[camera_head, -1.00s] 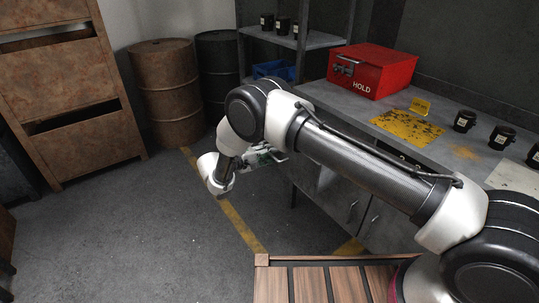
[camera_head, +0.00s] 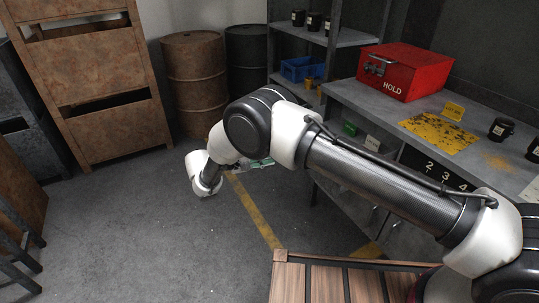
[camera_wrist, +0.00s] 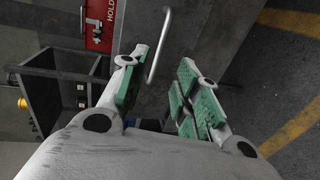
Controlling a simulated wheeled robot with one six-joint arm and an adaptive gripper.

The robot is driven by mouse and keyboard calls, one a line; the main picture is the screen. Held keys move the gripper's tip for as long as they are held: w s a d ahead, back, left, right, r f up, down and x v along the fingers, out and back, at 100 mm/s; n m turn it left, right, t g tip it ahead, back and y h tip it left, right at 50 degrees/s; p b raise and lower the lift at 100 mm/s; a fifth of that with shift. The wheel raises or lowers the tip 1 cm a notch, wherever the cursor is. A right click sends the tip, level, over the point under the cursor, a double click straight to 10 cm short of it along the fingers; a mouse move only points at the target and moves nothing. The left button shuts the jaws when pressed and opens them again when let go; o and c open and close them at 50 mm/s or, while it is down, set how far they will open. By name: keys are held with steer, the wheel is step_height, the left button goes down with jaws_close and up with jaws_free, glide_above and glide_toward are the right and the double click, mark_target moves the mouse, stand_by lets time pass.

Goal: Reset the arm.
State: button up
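My arm stretches from the lower right to the middle of the head view, bent at a dark joint. My gripper (camera_wrist: 161,82) shows in the wrist view with its two green-padded fingers apart and nothing between them. In the head view, only a bit of its green and metal parts (camera_head: 262,162) shows behind the arm. The gripper hangs in the air off the front of the grey workbench (camera_head: 345,92).
A red HOLD box (camera_head: 403,72), a yellow mat (camera_head: 438,133) and black mugs (camera_head: 501,129) are on the bench. Barrels (camera_head: 194,85) and a rusty cabinet (camera_head: 95,75) stand behind.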

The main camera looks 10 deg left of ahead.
steer(key=s+d+f+n+g+y, duration=0.1)
steer(key=s+d+f+n+g, duration=0.2)
steer(key=s+d+n+g, duration=0.35)
steer(key=s+d+r+m+g+y, duration=0.2)
steer(key=s+d+r+m+y, duration=0.15)
steer(key=d+r, duration=0.65)
steer(key=s+d+r+m+g+y, duration=0.2)
steer(key=s+d+r+g+y, duration=0.15)
steer(key=d+r, duration=0.7)
steer(key=s+d+r+m+t+y, duration=0.4)
steer(key=s+d+r+m+t, duration=0.3)
steer(key=s+d+r, duration=0.9)
steer(key=s+d+m, duration=0.1)
steer(key=s+d, duration=0.1)
steer(key=d, duration=0.2)
steer(key=shift+s+r+y, duration=0.3)
steer(key=shift+s+r, duration=0.05)
